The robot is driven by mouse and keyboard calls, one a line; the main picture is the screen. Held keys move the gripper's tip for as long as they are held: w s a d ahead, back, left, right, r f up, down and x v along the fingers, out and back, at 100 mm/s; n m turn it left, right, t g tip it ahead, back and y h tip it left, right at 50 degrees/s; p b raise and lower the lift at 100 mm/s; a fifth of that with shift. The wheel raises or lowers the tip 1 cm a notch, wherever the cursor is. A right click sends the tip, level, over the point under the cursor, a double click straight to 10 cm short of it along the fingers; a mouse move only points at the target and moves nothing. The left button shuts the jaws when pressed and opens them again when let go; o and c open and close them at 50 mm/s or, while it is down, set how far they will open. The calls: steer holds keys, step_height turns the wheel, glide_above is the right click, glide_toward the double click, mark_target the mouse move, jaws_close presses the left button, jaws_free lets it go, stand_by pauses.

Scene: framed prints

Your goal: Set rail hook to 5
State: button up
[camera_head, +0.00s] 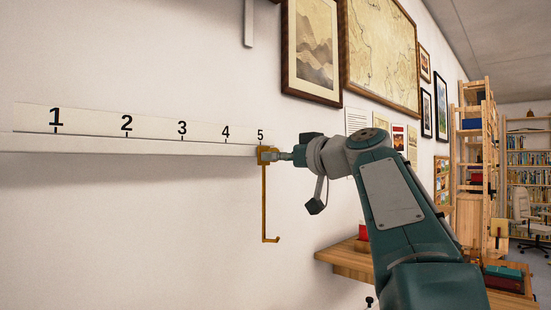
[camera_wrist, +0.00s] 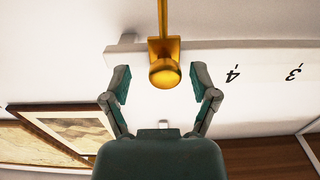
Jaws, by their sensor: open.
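The yellow rail hook (camera_head: 264,200) hangs from the white rail (camera_head: 130,146), with its slider block at the rail's right end, directly under the number 5. The numbers 1 to 5 are printed along the strip above the rail. In the wrist view, which is upside down, the hook's slider and round knob (camera_wrist: 165,74) show near the rail's end, with 4 and 3 to the right; the 5 cannot be seen. My gripper (camera_wrist: 161,82) is open, one finger on each side of the knob, with visible gaps. In the head view my gripper (camera_head: 285,156) is at the slider's right side.
Framed prints (camera_head: 313,48) and a large map (camera_head: 382,50) hang on the wall above and to the right of the rail. A wooden table (camera_head: 345,258) stands below my arm, with a red object (camera_head: 363,231) on it. The wall below the rail is clear on the left.

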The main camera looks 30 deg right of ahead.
steer(key=v, duration=1.1)
steer(key=shift+d, duration=0.2)
steer(key=shift+w, duration=0.2)
steer(key=s+a+f+m+g+h, duration=0.1)
steer(key=a+f+g, duration=0.1)
steer(key=a+f, duration=0.45)
steer(key=a+f+m+g, duration=0.2)
steer(key=a+f+g, duration=0.1)
steer(key=f, duration=0.7)
steer(key=s+a+f+m+g+h, duration=0.1)
steer(key=a+f+g, duration=0.1)
steer(key=a+f, duration=0.45)
steer(key=s+a+f+g+h, duration=0.1)
steer(key=s+f+g, duration=0.1)
steer(key=s+f, duration=0.4)
steer(key=s+a+f+g+h, duration=0.2)
steer(key=s+f, duration=0.4)
steer(key=f, duration=1.1)
steer(key=shift+s+a+f+g+h, duration=0.15)
steer(key=shift+s+g+h, duration=0.15)
steer(key=shift+s, duration=0.05)
